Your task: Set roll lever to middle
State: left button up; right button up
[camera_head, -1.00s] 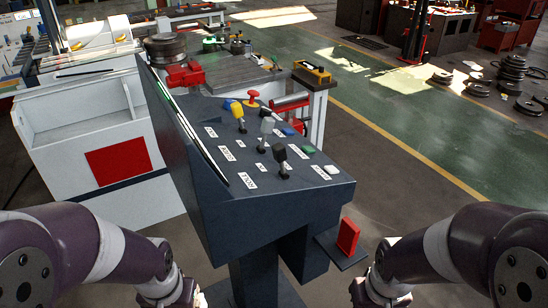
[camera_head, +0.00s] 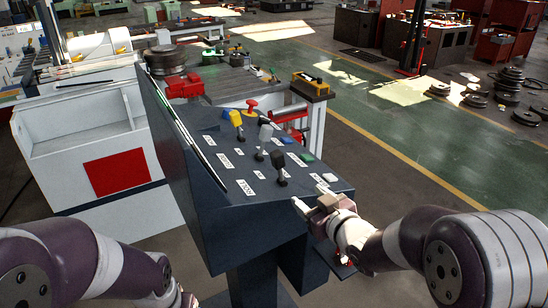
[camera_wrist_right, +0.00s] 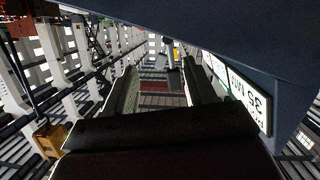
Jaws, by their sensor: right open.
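A dark console (camera_head: 225,205) has a sloped top with three levers. The black-knobbed lever (camera_head: 279,160) is nearest, the grey-knobbed lever (camera_head: 265,133) is behind it, and the yellow-knobbed lever (camera_head: 236,119) is farther back. My right gripper (camera_head: 308,205) is open and empty at the console's near right corner, apart from the levers. My left gripper is out of view.
White (camera_head: 330,177), green (camera_head: 308,157) and blue (camera_head: 287,140) buttons line the console's right side. A red mushroom button (camera_head: 251,104) is at the back. The white machine cabinet (camera_head: 70,140) stands to the left. Open floor (camera_head: 420,165) lies to the right.

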aim_at(280, 161)
notch_tip(280, 161, up, 6)
jog(key=a+f+n+t+y, duration=0.1)
jog(key=a+t+y, duration=0.1)
jog(key=a, duration=0.1)
jog(key=p+x, duration=0.4)
jog(key=x, duration=0.7)
jog(key=shift+w+d+p, duration=0.1)
jog(key=shift+d+p, duration=0.05)
jog(key=shift+p, duration=0.2)
jog(key=shift+w, duration=0.3)
jog(key=shift+w+f, duration=0.1)
jog(key=shift+f, duration=0.05)
jog(key=shift+c, duration=0.3)
